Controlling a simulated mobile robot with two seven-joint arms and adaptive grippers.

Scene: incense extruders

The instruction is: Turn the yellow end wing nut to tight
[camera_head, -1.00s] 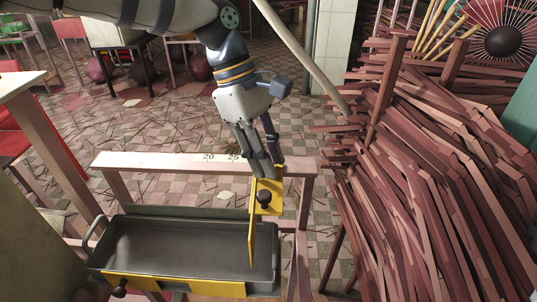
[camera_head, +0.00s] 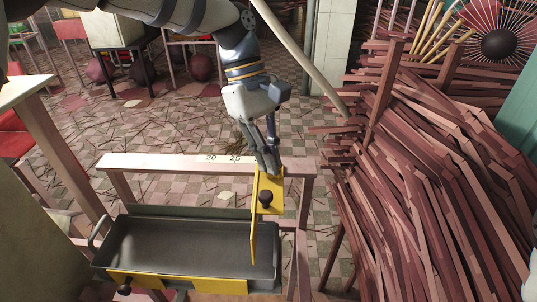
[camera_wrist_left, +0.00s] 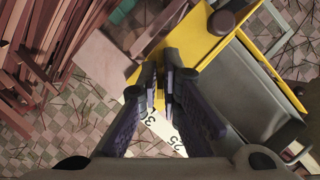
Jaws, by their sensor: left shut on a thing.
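The yellow end stop (camera_head: 268,183) is a bent plate at the right end of the grey metal tray (camera_head: 190,245). A dark round-looking knob (camera_head: 265,197) sits on its face, and it seems to be the wing nut; its wings cannot be made out. The knob also shows in the left wrist view (camera_wrist_left: 221,22), beyond the fingertips. My left gripper (camera_head: 270,170) comes down from above and is shut on the upper part of the yellow plate, above the knob and apart from it. In the wrist view its dark fingers (camera_wrist_left: 162,82) close at the plate's edge. My right gripper is out of view.
A pale wooden rail (camera_head: 180,164) with printed numbers runs behind the tray. A yellow strip with another dark knob (camera_head: 125,289) lies along the tray's front. A large pile of reddish sticks (camera_head: 430,190) fills the right side. The tiled floor behind is partly open.

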